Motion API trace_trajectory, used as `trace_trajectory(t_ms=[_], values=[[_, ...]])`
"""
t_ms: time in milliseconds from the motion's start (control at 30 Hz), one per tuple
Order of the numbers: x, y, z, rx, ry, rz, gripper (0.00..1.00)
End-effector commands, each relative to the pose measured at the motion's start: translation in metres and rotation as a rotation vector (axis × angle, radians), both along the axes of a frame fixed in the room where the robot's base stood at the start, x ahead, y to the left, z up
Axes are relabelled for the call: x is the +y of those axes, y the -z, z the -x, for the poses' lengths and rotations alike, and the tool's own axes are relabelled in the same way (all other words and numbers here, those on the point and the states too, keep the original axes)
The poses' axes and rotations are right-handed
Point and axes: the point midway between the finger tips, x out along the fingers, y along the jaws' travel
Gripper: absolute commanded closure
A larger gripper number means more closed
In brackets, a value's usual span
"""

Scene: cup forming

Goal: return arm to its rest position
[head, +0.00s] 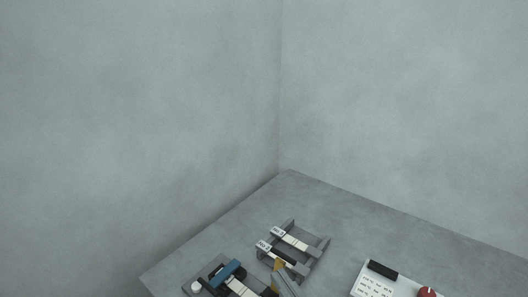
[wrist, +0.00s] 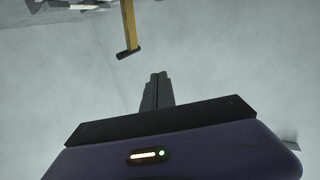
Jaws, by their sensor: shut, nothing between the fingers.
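My gripper (wrist: 157,76) shows in the wrist view, its two dark fingers together and nothing held between them. Its fingertips are in open air against the pale grey wall, touching nothing that I can see. My gripper does not show clearly in the head view.
In the head view, a grey table (head: 292,190) stands in the room corner. On it are a grey rack (head: 318,252) with labelled bars, a blue-topped device (head: 226,271) and a white panel (head: 371,286) with a red knob (head: 427,292). A yellow bar (wrist: 128,22) with a dark end hangs into the wrist view.

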Motion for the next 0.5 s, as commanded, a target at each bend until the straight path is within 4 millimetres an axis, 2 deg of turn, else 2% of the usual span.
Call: trace_trajectory(t_ms=[167, 267, 500], values=[[-0.049, 0.019, 0.031, 0.001, 0.143, -0.057, 1.00], [-0.077, 0.029, 0.057, -0.002, 0.218, -0.078, 1.00], [-0.125, 0.045, 0.131, 0.004, 0.344, -0.087, 1.00]])
